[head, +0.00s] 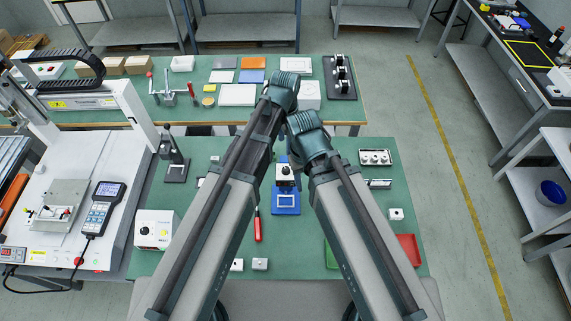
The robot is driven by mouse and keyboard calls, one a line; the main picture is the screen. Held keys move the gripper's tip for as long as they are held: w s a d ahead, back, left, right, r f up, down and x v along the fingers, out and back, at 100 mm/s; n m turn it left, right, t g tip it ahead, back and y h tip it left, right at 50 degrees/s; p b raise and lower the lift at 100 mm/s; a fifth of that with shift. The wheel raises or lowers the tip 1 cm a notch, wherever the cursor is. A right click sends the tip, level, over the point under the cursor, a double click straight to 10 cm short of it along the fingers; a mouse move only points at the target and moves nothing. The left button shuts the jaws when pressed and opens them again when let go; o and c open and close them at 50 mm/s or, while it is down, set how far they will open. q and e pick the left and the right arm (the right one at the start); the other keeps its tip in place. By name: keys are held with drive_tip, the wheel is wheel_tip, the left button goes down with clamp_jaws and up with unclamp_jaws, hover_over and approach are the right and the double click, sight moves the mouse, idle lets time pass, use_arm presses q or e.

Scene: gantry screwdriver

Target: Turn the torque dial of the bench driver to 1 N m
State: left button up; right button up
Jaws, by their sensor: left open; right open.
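A white box with a black round dial (145,230) on its front stands at the left of the near green bench; it looks like a bench driver's control unit. The dial's scale is too small to read. A second white device with a dark round part (285,172) stands at the bench's middle behind a blue frame (286,202), partly between my arms; I cannot tell which one is the bench driver. Both my arms reach forward over the bench, ending in teal joints. Their gripper fingers are hidden behind these joints, and neither gripper visibly touches anything.
A red-handled screwdriver (258,226) lies near the middle. A dark stand (175,165) is at the back left, a red tray (409,249) at the right. A gantry machine with a handheld pendant (101,205) stands left. Bare bench shows around the white control box.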

sight(286, 169)
use_arm(q)
drive_tip(key=shift+f+b, duration=6.95)
clamp_jaws()
